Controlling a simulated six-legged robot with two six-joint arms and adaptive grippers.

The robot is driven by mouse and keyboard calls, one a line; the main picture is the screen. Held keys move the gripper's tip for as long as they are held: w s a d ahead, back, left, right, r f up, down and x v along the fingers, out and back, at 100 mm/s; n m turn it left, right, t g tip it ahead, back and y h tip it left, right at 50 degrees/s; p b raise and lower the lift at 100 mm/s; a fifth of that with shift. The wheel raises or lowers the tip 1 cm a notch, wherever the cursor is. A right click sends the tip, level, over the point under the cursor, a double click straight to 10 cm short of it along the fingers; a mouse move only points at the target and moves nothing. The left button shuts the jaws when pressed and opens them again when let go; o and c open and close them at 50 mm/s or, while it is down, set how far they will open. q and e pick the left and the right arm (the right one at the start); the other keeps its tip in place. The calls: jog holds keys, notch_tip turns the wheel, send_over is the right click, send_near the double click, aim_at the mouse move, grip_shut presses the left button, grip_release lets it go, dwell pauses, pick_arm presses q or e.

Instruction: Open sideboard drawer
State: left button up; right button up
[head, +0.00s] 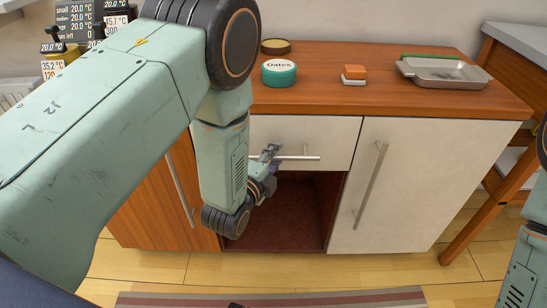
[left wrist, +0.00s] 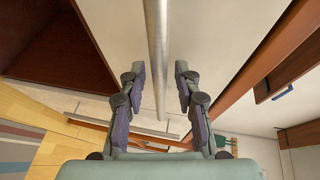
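The sideboard (head: 400,112) has a wooden top and pale fronts. Its drawer (head: 325,132) sits under the top and looks flush with the front. The drawer handle (head: 305,158) is a horizontal metal bar, partly hidden behind my left gripper (head: 268,153). In the left wrist view the bar (left wrist: 157,45) runs between the two fingers of the left gripper (left wrist: 159,85), which are apart with gaps on both sides of it. I see no clear contact. The right gripper is out of view; only parts of my right arm show at the right edge.
A dark open compartment (head: 290,205) lies below the drawer. A right door (head: 425,180) with a long handle (head: 371,185) is shut. On top stand a teal Dates tin (head: 279,73), an orange-and-white block (head: 354,74) and a grey tray (head: 445,73). A striped rug (head: 300,298) lies in front.

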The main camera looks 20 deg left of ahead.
pick_arm(q)
grip_shut()
dwell(0.5)
jog(key=shift+s, duration=0.1)
